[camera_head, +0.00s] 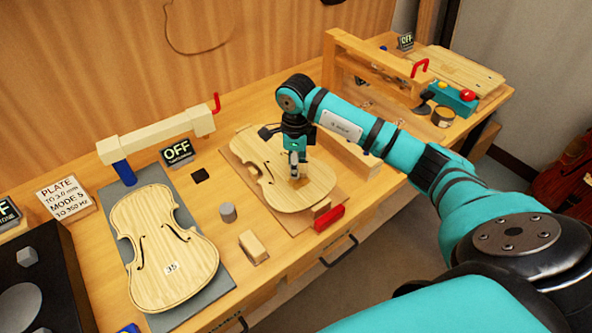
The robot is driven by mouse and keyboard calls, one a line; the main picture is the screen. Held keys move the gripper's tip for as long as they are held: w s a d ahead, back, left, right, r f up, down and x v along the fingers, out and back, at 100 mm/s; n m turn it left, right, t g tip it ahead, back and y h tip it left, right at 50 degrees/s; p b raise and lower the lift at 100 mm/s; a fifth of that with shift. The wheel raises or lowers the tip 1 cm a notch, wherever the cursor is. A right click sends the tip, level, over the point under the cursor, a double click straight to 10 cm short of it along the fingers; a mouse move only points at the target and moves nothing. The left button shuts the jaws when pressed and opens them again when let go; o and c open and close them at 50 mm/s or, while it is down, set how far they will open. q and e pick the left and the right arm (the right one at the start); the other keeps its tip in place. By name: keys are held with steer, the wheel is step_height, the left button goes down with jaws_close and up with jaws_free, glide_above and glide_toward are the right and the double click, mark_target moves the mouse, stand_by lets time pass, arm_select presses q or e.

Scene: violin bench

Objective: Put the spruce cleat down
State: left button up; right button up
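My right gripper (297,172) points straight down over the middle of a pale violin plate (313,192), which lies on a brown board. A small darker tan patch (303,182) shows right at the fingertips, on or just above the plate. It may be the spruce cleat, but it is too small to be sure. The fingers look close together; I cannot tell whether they grip it or whether it touches the plate. My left gripper is not in view.
A second violin plate (160,252) marked 35 lies on a grey mat at left. A wooden block (253,247), a grey cylinder (228,213) and a red-handled clamp part (328,217) stand nearby. An OFF sign (177,151) stands behind. The front edge by the drawers is close.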

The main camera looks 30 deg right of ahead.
mark_target(296, 181)
step_height(296, 181, down, 3)
steer(key=shift+r+p, duration=0.1)
steer(key=shift+p, duration=0.7)
steer(key=shift+f, duration=0.3)
steer(key=shift+f, duration=0.1)
steer(key=shift+f+b, duration=0.15)
steer(key=shift+b, duration=0.2)
steer(key=o, duration=0.7)
steer(key=shift+o, duration=0.2)
